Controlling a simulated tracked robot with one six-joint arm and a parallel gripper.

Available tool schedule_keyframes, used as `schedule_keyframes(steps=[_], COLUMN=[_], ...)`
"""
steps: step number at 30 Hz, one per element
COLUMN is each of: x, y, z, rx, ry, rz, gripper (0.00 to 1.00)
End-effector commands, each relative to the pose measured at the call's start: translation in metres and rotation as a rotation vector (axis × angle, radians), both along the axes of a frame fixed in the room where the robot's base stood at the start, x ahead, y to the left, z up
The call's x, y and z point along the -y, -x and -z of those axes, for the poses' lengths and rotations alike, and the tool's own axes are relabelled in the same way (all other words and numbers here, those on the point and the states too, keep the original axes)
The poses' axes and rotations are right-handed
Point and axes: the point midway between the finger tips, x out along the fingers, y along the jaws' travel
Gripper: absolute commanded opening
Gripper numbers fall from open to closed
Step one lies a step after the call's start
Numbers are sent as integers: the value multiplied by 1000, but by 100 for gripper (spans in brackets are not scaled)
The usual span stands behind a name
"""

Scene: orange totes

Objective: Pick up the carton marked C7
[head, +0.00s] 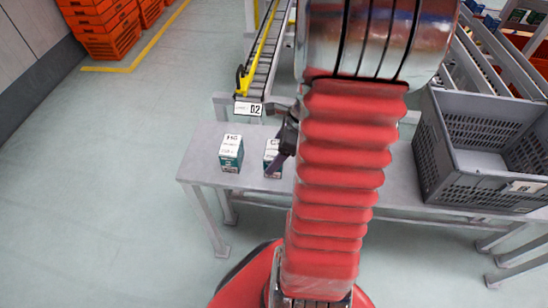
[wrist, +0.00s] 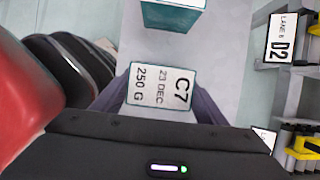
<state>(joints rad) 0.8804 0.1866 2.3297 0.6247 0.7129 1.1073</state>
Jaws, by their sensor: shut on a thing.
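The carton marked C7 (wrist: 161,86) shows in the wrist view with its white label reading C7, 23 DEC, 250 G. My gripper (wrist: 163,98) has one dark purple finger on each side of it and is shut on it. In the head view the carton (head: 272,158) is small, teal and white, at the left of my arm, partly hidden by my gripper (head: 279,160). It is at the grey table; I cannot tell whether it touches the top.
Another teal and white carton (head: 231,153) stands to the left on the grey table (head: 205,145). A grey crate (head: 440,150) is on the right. A conveyor with a D2 sign (head: 248,108) lies behind. Orange totes (head: 105,35) stand at the far left.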

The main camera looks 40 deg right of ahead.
Motion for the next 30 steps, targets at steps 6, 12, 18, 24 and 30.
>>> schedule_keyframes(steps=[6,12,18,24,30], x=[0,1,1,0,0], y=[-1,-1,-1,0,0], z=[-9,-32,-66,-93,-101], rx=[2,4,4,2,0], ry=[1,4,3,2,0], rz=[-1,0,-1,0,0], gripper=[37,37,37,37,37])
